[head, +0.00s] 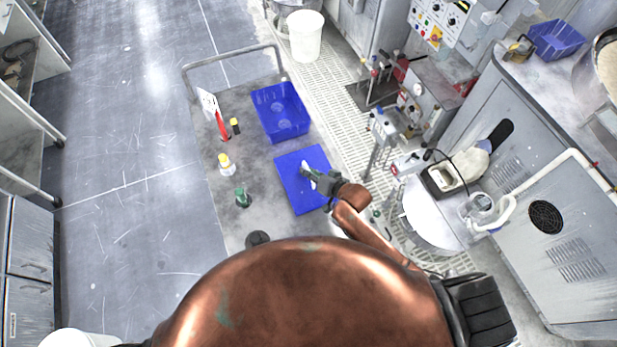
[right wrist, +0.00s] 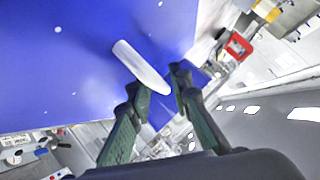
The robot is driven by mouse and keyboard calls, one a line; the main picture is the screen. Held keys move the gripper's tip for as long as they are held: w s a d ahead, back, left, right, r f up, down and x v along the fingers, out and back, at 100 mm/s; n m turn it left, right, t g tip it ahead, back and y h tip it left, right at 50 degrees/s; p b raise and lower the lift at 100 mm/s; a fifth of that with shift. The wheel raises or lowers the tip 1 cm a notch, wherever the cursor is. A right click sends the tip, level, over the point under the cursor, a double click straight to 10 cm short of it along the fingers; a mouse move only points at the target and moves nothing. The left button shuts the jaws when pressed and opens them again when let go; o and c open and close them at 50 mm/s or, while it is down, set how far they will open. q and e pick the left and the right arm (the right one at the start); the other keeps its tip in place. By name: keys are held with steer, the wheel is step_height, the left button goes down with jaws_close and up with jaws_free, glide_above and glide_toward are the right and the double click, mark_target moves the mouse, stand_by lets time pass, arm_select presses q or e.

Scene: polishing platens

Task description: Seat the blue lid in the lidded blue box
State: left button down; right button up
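The open blue box (head: 282,112) stands on the grey cart, its lid off and its inside visible. The flat blue lid (head: 295,195) is nearer to me on the same cart side, apart from the box. I cannot tell whether it rests on the cart or is raised. My right gripper (head: 315,176) is at the lid's white handle. In the right wrist view, the fingers of the right gripper (right wrist: 160,80) straddle the white handle (right wrist: 138,64) above the blue lid (right wrist: 50,70). Whether they press on it is unclear. My left gripper is out of view.
The cart (head: 262,195) also carries a yellow-capped white bottle (head: 226,164), a green bottle (head: 243,197), a small black bottle (head: 235,126) and a red item (head: 222,125). A rail (head: 230,58) closes its far end. Machines stand close on the right.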

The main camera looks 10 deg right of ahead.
steer(key=shift+c, duration=0.5)
jaws_close()
steer(key=shift+r, duration=0.2)
